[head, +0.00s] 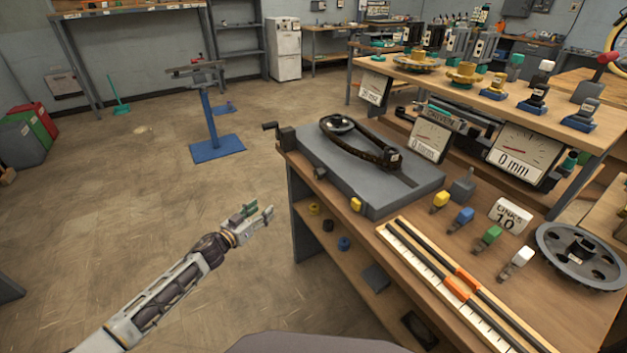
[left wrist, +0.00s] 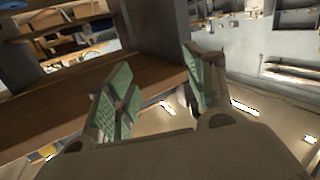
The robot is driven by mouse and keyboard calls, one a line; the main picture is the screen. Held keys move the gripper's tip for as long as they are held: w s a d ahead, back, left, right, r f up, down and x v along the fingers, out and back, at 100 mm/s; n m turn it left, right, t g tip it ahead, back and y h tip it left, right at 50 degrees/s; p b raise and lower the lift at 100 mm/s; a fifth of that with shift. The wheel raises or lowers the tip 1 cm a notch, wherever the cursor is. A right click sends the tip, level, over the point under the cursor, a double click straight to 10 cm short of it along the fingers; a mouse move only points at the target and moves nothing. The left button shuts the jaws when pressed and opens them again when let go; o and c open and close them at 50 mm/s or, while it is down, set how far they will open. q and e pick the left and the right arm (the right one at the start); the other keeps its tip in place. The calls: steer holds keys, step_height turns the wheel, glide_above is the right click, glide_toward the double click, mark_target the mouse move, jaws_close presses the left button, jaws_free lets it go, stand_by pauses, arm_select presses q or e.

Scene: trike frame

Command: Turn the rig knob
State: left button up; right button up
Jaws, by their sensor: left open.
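The rig is a grey block (head: 345,178) on the workbench, carrying a black chain loop (head: 365,150) around a sprocket. A black crank with a small knob (head: 269,126) sticks out at its far left corner. A small yellow piece (head: 356,204) sits at its front face. I cannot tell for sure which is the rig knob. My left gripper (head: 260,214) is open and empty, in the air left of the bench and apart from the rig. Its green finger pads show spread in the left wrist view (left wrist: 165,88), with nothing between them. My right gripper is not in view.
The workbench (head: 400,240) holds several coloured small parts, a striped rail (head: 450,290), a "LINKS 10" sign (head: 510,215) and a large grey sprocket (head: 584,255). Dial gauges (head: 517,155) hang below a raised shelf. A blue stand (head: 215,150) is on the open floor at left.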

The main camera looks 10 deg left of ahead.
arm_select(q)
steer(key=s+d+r+m+g+h+b, duration=0.2)
steer(key=d+r+h, duration=0.1)
steer(key=r, duration=0.4)
steer(key=s+d+r+m+g+h+b, duration=0.1)
steer(key=s+d+r+m+g+h, duration=0.1)
steer(key=r, duration=0.5)
steer(key=shift+d+m+g+h+b, duration=0.4)
steer(key=shift+d+m+h, duration=0.4)
steer(key=shift+d+h, duration=0.4)
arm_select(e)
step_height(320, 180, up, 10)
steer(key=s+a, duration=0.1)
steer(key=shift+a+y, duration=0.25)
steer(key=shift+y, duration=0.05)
arm_select(q)
steer(key=shift+w+d+r, duration=0.1)
steer(key=shift+d, duration=0.05)
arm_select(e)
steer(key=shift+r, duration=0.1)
